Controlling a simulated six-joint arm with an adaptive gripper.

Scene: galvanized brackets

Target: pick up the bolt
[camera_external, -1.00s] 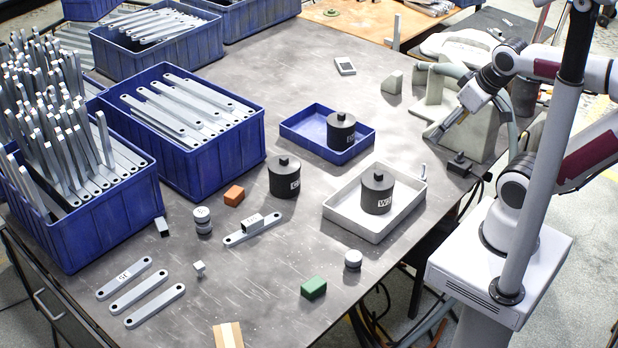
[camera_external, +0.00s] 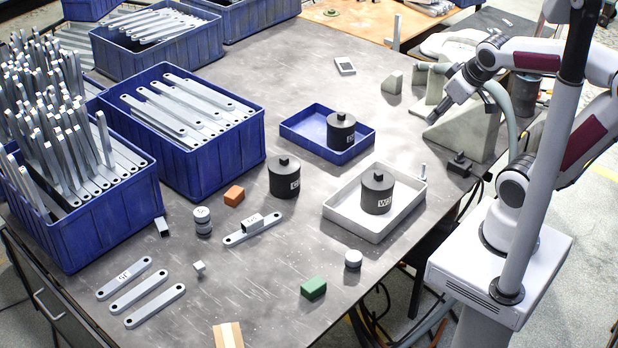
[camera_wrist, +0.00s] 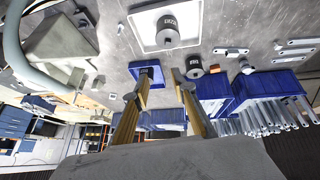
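A small pale upright piece (camera_external: 423,171), which looks like the bolt, stands on the table just right of the white tray. It seems to show as a small light mark (camera_wrist: 120,28) beside the tray in the wrist view. It is too small to make out clearly. My gripper (camera_external: 434,117) is in the air at the right, in front of the grey wedge-shaped blocks and behind and above the pale piece. In the wrist view my gripper (camera_wrist: 161,80) has its two fingers apart with nothing between them.
The white tray (camera_external: 343,213) and the small blue tray (camera_external: 297,132) each hold a black weight. A grey angled block (camera_external: 462,130) stands close to my gripper. A black clamp-like part (camera_external: 459,163) lies nearby. Large blue bins (camera_external: 220,165) fill the left.

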